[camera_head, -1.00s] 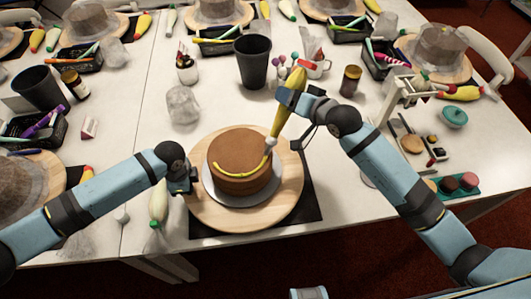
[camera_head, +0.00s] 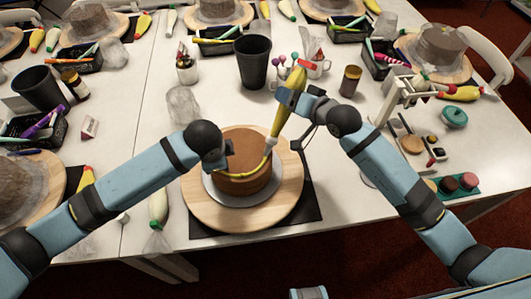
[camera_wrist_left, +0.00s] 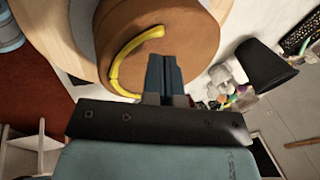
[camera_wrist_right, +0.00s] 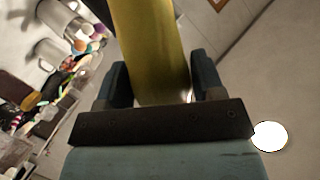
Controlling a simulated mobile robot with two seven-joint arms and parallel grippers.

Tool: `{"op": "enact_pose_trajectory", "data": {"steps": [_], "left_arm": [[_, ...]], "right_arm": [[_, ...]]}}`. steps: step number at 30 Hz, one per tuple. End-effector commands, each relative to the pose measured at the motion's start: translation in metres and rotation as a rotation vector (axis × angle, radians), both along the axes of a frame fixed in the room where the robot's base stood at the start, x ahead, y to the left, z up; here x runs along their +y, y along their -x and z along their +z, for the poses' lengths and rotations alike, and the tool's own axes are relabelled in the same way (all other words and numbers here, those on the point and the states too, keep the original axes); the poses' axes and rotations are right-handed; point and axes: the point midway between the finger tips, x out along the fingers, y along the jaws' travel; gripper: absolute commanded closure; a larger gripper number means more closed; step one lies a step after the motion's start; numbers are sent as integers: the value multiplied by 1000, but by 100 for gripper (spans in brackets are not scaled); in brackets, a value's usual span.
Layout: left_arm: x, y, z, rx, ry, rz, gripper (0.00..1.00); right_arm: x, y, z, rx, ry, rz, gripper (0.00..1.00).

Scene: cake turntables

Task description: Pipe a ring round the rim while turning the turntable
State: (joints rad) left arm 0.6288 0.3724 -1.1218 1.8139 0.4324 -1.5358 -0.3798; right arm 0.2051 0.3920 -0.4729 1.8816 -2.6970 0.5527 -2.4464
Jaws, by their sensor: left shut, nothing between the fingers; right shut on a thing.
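A brown cake (camera_head: 245,155) sits on a pale disc (camera_head: 238,201) on the wooden turntable (camera_head: 240,220). A yellow line of icing (camera_head: 240,175) runs along part of its rim; the left wrist view shows a curved end of the line (camera_wrist_left: 135,52). My right gripper (camera_head: 288,98) is shut on a yellow piping bag (camera_head: 281,118), also seen in the right wrist view (camera_wrist_right: 148,45), with its tip down at the cake's right rim. My left gripper (camera_head: 222,160) is shut and empty at the cake's left side, hiding part of the rim; contact cannot be told.
A black cup (camera_head: 252,62) and a clear crumpled bag (camera_head: 183,105) stand behind the turntable. A pale piping bag (camera_head: 158,208) lies left of it, below my left arm. A dark brown jar (camera_head: 350,80) stands behind my right gripper.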

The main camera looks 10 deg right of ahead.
Motion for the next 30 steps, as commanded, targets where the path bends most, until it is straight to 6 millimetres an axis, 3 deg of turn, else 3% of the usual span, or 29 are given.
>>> {"op": "enact_pose_trajectory", "data": {"steps": [1, 4, 9, 13, 18, 30], "left_arm": [[-23, 16, 2, 0, -1, -54, 100], [-62, 46, 8, -10, -14, -157, 100], [-62, 92, -47, 175, -114, -378, 100], [-62, 117, -70, 268, -149, -497, 100], [-61, 132, -84, 324, -165, -567, 100], [-61, 133, -120, 330, -167, -572, 100]], "right_arm": [[0, 0, 0, -1, -1, 0, 47], [0, 0, 1, -1, -1, 0, 47], [0, 0, 1, -1, -1, 0, 47], [0, 0, 1, -1, -1, 0, 47], [0, 0, 1, -1, -1, 0, 47], [0, 0, 1, -1, -1, 0, 47]]}}
